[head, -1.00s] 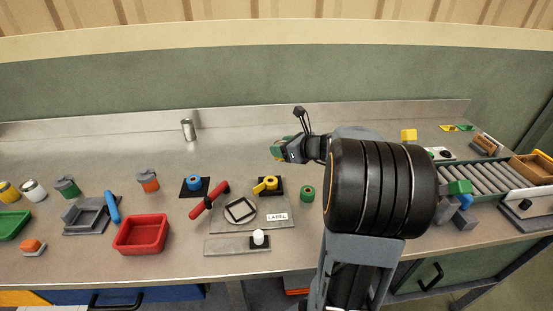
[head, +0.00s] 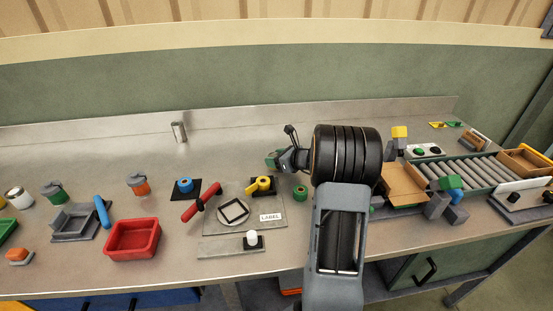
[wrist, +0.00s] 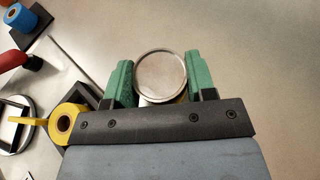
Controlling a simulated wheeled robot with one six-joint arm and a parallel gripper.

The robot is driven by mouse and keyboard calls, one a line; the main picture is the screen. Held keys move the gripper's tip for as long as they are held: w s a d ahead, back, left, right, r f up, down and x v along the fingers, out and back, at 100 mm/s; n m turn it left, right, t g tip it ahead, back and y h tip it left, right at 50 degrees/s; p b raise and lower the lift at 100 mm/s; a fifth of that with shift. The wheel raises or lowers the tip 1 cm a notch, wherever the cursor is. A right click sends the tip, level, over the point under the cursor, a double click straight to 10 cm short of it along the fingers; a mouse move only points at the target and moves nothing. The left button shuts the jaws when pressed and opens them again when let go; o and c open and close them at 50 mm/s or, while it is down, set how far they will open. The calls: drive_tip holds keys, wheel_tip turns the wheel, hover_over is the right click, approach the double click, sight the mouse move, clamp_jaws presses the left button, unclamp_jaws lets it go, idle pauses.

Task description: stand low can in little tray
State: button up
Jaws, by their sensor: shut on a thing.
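A low can (wrist: 160,76) with a round silver lid sits between the green fingers of my gripper (wrist: 160,82) in the wrist view, and the fingers are shut on it. Its lid faces the camera; I cannot tell how high it is above the bench. In the head view my gripper (head: 271,160) is over the back middle of the bench, and the can is not clearly seen there. A small red tray (head: 130,255) stands at the front left, empty. A green tray (head: 8,233) is cut off at the left edge. I cannot tell which is the task's tray.
A plate with a white label (head: 270,217), a red handle (head: 202,203) and a yellow part (head: 259,185) lie left of my arm. A light-brown tray (head: 405,198) and a roller conveyor (head: 470,172) are at right.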

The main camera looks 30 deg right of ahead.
drive_tip(key=shift+f, duration=0.15)
drive_tip(key=o, duration=1)
